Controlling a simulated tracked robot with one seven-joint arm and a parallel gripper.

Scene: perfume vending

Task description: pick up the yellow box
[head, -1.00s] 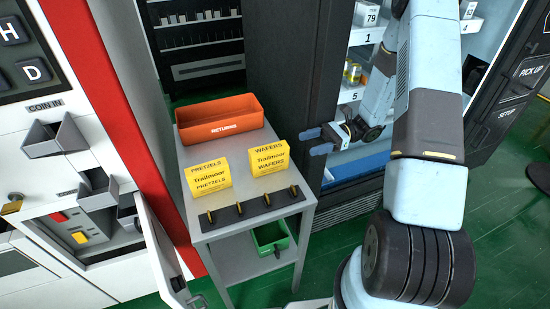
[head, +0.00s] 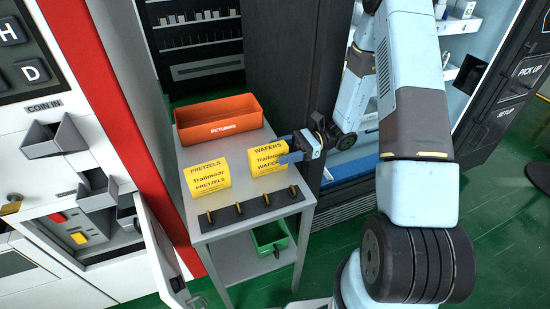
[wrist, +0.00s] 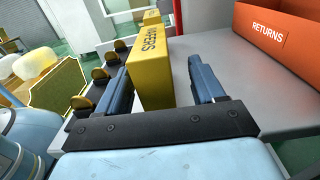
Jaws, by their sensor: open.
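Two yellow boxes stand upright on a grey table. The wafers box (head: 266,160) is on the right and the pretzels box (head: 210,178) on the left. My gripper (head: 284,148) is open at the right end of the wafers box, with a finger on each broad side. In the wrist view the wafers box (wrist: 150,62) stands between the blue fingers of my gripper (wrist: 156,66). A gap shows to the right finger; contact with the left finger is unclear. The pretzels box (wrist: 152,17) shows behind it.
The orange returns bin (head: 218,118) stands behind the boxes on the table (head: 198,219). A dark strip with several brass pegs (head: 254,206) lies along the front edge. A green bin (head: 271,238) sits on the lower shelf. An open machine door (head: 168,248) is at left.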

